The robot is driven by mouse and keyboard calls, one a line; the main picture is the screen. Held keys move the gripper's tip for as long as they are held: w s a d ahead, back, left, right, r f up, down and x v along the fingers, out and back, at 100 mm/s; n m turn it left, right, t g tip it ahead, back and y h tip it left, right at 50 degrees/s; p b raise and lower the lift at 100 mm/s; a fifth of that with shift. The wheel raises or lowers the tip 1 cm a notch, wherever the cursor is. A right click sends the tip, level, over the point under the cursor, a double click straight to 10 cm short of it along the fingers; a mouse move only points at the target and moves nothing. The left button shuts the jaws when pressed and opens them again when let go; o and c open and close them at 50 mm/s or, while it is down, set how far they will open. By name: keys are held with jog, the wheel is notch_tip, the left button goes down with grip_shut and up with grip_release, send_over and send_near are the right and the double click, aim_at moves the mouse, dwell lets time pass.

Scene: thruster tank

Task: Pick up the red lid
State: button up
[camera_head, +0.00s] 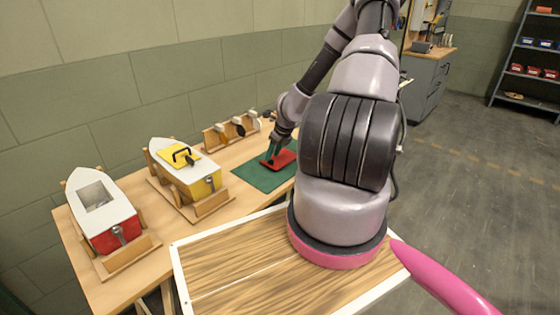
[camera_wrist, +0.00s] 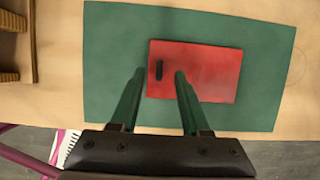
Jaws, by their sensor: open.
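The red lid (camera_head: 281,160) lies flat on a green mat (camera_head: 256,177) on the wooden table, left of my arm in the head view. In the wrist view the lid (camera_wrist: 215,72) is a red rectangle with a small black handle (camera_wrist: 159,70) near its left end. My gripper (camera_wrist: 158,72) is open, its two green fingers on either side of the handle as seen in the wrist view. I cannot tell whether the fingertips are level with the handle or above it. In the head view my gripper (camera_head: 271,155) is small and partly hides the lid.
A red boat (camera_head: 107,232) with an open hatch and a yellow boat (camera_head: 200,186) with a yellow lid (camera_head: 180,154) stand in wooden cradles on the table (camera_head: 88,280). Bare mat surrounds the lid.

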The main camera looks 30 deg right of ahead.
jog(key=shift+x, duration=1.3)
jog(key=shift+s, duration=0.1)
jog(key=shift+c, duration=0.3)
grip_shut()
